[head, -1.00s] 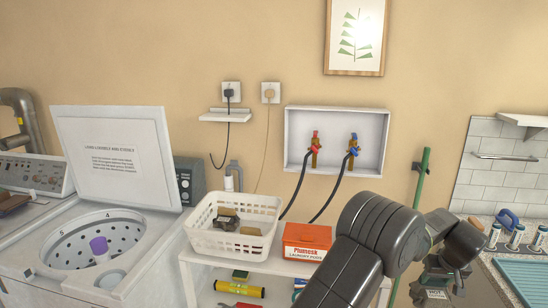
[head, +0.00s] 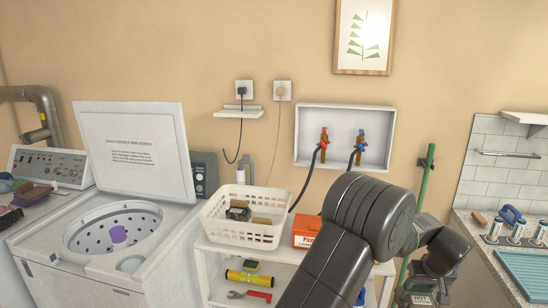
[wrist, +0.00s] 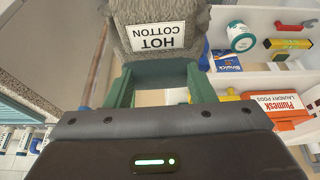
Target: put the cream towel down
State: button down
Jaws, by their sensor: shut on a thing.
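A folded, fuzzy towel (wrist: 160,20) with a white "HOT COTTON" label is at the top middle of the wrist view. It looks grey-beige rather than clearly cream. My gripper (wrist: 160,78) is shut on its near edge, with one green finger on each side. In the head view the towel (head: 428,284) shows small and shaded, with its "HOT" label, low at the right beyond my arm. It hangs between the white shelf unit and the counter. Part of it is cut off by the wrist view's top edge.
The white shelf unit (head: 222,245) carries a white basket (head: 225,228) and an orange pods box (head: 305,231). A green pole (head: 427,180) leans on the wall. An open washer (head: 75,255) stands left.

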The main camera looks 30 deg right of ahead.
jog(key=w+a+f+n+y, duration=0.1)
jog(key=w+a+f+n, duration=0.1)
jog(key=w+a, duration=1)
jog(key=w+a+f+n+y, duration=0.1)
jog(key=w+a, duration=1.2)
jog(key=a, duration=1.9)
jog(key=w+a+f+n+t, duration=0.1)
jog(key=w+a+f+n, duration=0.2)
jog(key=w+a, duration=0.9)
jog(key=a+n, duration=0.1)
jog(key=a, duration=0.9)
jog(key=shift+w+a+y, duration=0.35)
jog(key=shift+y, duration=0.05)
jog(key=shift+d, duration=0.1)
